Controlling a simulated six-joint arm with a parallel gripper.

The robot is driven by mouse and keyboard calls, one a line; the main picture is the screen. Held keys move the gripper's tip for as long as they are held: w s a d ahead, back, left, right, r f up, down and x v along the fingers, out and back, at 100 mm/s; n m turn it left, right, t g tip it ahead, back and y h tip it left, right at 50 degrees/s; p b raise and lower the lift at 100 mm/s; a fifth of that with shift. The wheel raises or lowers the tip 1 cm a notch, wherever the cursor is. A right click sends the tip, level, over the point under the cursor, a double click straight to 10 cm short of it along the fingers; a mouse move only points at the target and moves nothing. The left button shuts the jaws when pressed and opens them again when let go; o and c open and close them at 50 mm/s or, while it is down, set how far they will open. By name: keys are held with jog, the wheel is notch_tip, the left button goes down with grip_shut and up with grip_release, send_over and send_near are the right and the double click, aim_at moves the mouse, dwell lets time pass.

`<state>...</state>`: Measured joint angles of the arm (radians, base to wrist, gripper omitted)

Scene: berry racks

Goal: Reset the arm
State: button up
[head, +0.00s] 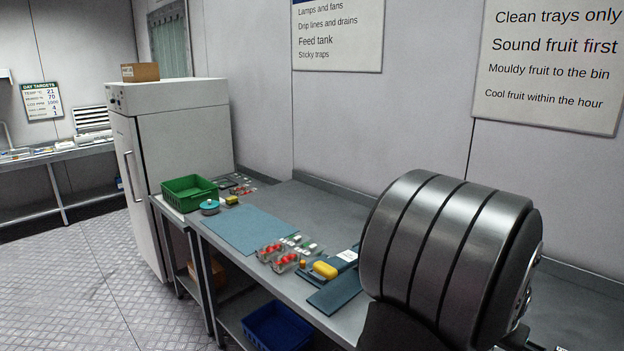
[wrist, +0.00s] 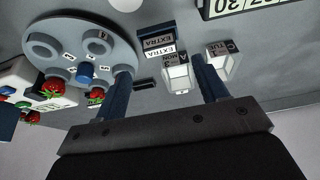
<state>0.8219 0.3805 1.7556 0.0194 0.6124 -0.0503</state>
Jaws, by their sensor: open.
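My gripper (wrist: 161,68) shows in the wrist view with its two dark blue fingers spread well apart, open, with nothing held between them. Beyond the fingers are a grey round rack (wrist: 62,35) with holes and a blue centre knob, several red strawberries (wrist: 54,88) at its lower edge, and small label holders, one marked EXTRA (wrist: 158,44) and one marked TUE (wrist: 222,60). I cannot tell whether the left finger touches the rack or only overlaps it in view. In the head view a large dark arm part of mine fills the right side, and the gripper cannot be made out.
The head view shows a grey bench (head: 310,205) with a blue mat (head: 245,228), a green crate (head: 189,207), clear boxes of red fruit (head: 270,253) and a yellow object (head: 325,270). A blue bin (head: 277,330) sits below. The bench behind the mat is clear.

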jog(key=x, duration=0.6)
jog(key=shift+f, duration=0.3)
notch_tip(320, 180, up, 4)
jog(key=shift+r, duration=0.1)
jog(key=s+d+r, duration=0.4)
jog(key=s+r, duration=0.3)
jog(key=s, duration=0.4)
jog(key=w+d, duration=0.4)
jog(key=d, duration=0.9)
jog(key=w+a+f, duration=0.1)
jog(key=w+f, duration=0.4)
jog(key=w, duration=0.3)
